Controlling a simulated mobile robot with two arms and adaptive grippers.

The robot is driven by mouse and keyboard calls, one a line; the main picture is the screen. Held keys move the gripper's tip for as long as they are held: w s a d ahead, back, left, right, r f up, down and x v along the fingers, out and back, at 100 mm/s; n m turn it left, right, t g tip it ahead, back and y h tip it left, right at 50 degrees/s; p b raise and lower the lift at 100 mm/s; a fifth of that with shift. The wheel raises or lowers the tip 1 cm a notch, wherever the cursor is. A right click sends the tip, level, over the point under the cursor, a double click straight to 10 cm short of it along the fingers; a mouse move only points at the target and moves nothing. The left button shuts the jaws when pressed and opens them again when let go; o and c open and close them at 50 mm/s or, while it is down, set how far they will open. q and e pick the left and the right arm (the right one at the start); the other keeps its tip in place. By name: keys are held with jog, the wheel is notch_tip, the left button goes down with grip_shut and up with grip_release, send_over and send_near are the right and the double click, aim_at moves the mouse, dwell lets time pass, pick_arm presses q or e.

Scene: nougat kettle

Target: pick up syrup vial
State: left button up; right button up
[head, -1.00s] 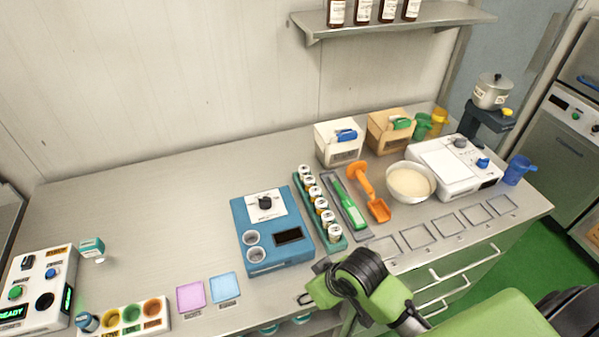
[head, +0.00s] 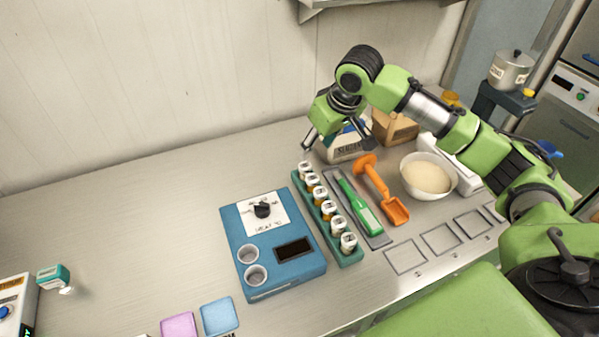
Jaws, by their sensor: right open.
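Several syrup vials with white caps stand in a row in a green rack (head: 352,256). The farthest vial (head: 305,171) is at the rack's back end, and the nearest vial (head: 348,244) is at its front end. My right gripper (head: 338,146) is open and empty, its fingers pointing down above and just behind the rack's far end. One finger is close to the farthest vial in the picture; I cannot tell whether they touch. My left gripper is out of view.
A blue heating device (head: 312,268) stands left of the rack. Right of it are a green tool (head: 360,208) on a grey tray, an orange scoop (head: 393,207) and a bowl (head: 428,178).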

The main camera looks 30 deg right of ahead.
jog(key=p, duration=0.2)
send_over(306, 166)
jog(key=s, duration=0.2)
jog(key=f, duration=0.6)
jog(key=shift+w+d+f, duration=0.15)
jog(key=shift+w+d, duration=0.05)
jog(key=shift+d, duration=0.1)
jog(key=shift+w+f, duration=0.15)
jog(key=shift+f, duration=0.15)
jog(key=shift+w+a+f+p, duration=0.15)
jog(key=shift+f+p, duration=0.2)
jog(key=shift+f, duration=0.15)
jog(key=p+x, duration=0.1)
jog(key=x, duration=0.2)
jog(key=shift+a+f, duration=0.1)
jog(key=shift+f, duration=0.15)
jog(key=shift+w+f, duration=0.15)
jog(key=shift+f, duration=0.25)
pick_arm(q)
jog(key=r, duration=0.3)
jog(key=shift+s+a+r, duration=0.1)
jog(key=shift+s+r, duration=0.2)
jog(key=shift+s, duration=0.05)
pick_arm(e)
jog(key=shift+c, duration=0.4)
